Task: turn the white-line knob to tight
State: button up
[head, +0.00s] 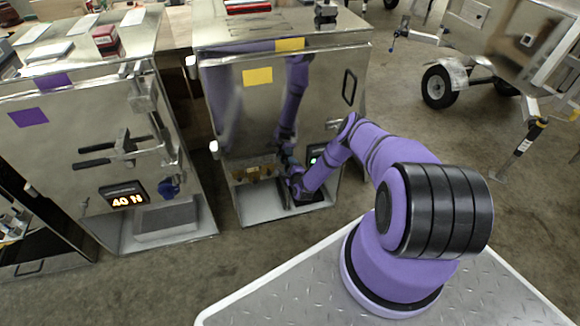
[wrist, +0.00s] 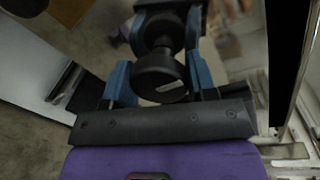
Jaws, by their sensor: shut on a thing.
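The white-line knob (wrist: 160,78) is a round black knob with a short pale mark on its face, seen in the wrist view. My gripper (wrist: 162,72) has blue fingers, one on each side of the knob, and is shut on it. In the head view my purple arm reaches to the front of the middle aluminium trailer (head: 222,110), with my gripper (head: 287,160) low against its face. There the knob is hidden by my gripper and wrist. Which way the knob is set is not clear.
A small dark display (head: 316,152) sits right of my gripper, partly behind my arm. The left trailer (head: 60,150) carries a display reading 40 N (head: 125,198) and a blue knob (head: 169,187). A tray edge (head: 262,215) juts out below my gripper.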

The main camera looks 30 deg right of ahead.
jog(key=shift+s+f+m, duration=0.1)
jog(key=shift+f+m, duration=0.05)
jog(key=shift+m, duration=0.15)
dwell(0.4)
jog(key=o, duration=0.9)
jog(key=v, duration=1)
jog(key=shift+s, duration=0.35)
